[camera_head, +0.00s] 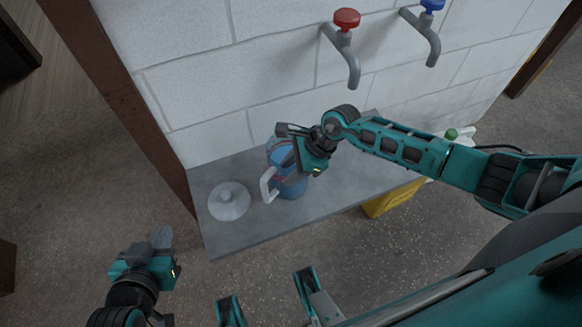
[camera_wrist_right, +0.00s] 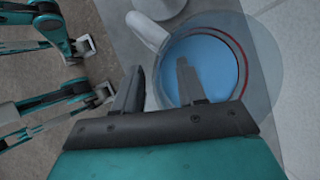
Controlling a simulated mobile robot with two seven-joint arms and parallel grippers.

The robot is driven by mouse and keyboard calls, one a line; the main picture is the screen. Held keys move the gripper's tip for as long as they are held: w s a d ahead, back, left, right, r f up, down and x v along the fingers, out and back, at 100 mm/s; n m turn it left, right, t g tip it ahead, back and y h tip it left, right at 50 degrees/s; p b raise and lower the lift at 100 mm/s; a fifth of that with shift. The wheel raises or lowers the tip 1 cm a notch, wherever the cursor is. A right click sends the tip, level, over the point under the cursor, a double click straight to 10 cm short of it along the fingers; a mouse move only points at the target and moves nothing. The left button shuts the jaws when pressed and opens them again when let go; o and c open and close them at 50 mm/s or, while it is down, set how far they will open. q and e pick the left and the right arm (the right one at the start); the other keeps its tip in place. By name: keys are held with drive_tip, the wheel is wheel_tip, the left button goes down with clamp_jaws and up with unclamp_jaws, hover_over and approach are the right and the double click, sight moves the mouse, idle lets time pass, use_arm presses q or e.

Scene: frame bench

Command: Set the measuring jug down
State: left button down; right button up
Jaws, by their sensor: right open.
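The measuring jug (camera_head: 290,188) is clear with blue liquid in it and a white handle (camera_head: 267,185). It stands upright on the grey bench. My right gripper (camera_head: 287,143) is over the jug's top, open. In the right wrist view, one of its fingers (camera_wrist_right: 157,85) overlaps the blue liquid (camera_wrist_right: 203,62) and the other is just outside the jug's near side; whether they touch the jug I cannot tell. My left gripper (camera_head: 160,243) is off the bench's front left, away from the jug; its jaw opening is unclear.
A pale round lid with a knob (camera_head: 229,201) lies on the bench (camera_head: 235,235) left of the jug. A red tap (camera_head: 346,45) and a blue tap (camera_head: 425,30) stick out of the white wall. A yellow container (camera_head: 392,198) is by the bench's right front. The bench's front left is clear.

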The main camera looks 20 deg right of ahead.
drive_tip(key=p+v, duration=0.2)
drive_tip(key=v, duration=0.9)
drive_tip(key=a+r+m+t+y, duration=0.9)
drive_tip(key=a+r+m, duration=0.35)
drive_tip(key=m, duration=0.75)
drive_tip(key=s+d+f+m+h, duration=0.4)
drive_tip(key=f+m+h, duration=0.2)
drive_tip(key=m, duration=0.8)
drive_tip(key=s+d+f+m+h, duration=0.4)
drive_tip(key=f+m+h, duration=0.2)
drive_tip(key=m, duration=0.9)
drive_tip(key=shift+s+f, duration=0.25)
drive_tip(key=shift+f, duration=0.1)
